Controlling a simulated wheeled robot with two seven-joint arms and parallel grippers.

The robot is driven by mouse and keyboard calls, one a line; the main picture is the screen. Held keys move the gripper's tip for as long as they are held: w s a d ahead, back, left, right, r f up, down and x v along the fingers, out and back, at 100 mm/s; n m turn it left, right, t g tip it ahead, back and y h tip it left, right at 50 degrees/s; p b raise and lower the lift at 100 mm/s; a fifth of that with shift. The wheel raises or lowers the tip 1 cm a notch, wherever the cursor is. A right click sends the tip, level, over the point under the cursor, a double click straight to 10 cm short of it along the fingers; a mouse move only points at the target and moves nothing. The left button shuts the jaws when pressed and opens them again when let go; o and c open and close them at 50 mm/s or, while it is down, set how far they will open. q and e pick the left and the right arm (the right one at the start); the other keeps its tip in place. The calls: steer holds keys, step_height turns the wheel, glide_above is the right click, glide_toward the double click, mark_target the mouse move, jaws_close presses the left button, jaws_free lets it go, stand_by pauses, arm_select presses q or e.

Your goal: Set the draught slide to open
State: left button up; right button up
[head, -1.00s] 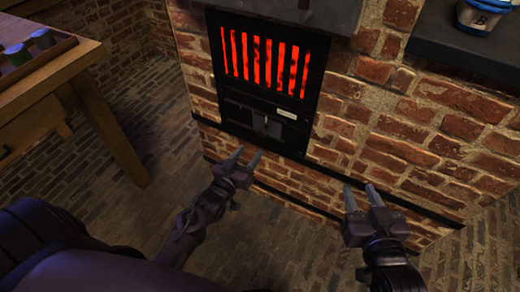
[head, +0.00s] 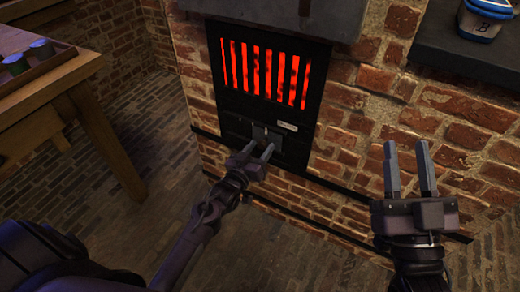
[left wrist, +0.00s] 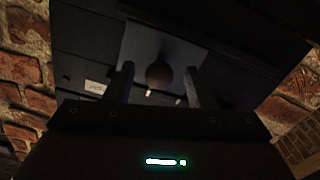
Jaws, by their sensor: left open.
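The draught slide (head: 266,131) is a grey plate low on the black stove front, below the glowing grate. In the left wrist view its plate (left wrist: 185,46) carries a round dark knob (left wrist: 158,75). My left gripper (head: 258,149) is open in front of the slide. In the left wrist view its two fingers (left wrist: 158,86) stand on either side of the knob, with gaps visible. I cannot tell how far the fingertips reach past the knob. My right gripper (head: 407,148) is open and empty, raised before the brick wall to the right.
A small pale label (head: 287,126) sits beside the slide; it also shows in the left wrist view (left wrist: 95,87). The red-hot grate (head: 265,72) is just above.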

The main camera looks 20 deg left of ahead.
arm_select(q)
steer(key=shift+w, duration=0.3)
jaws_close()
stand_by(0.3)
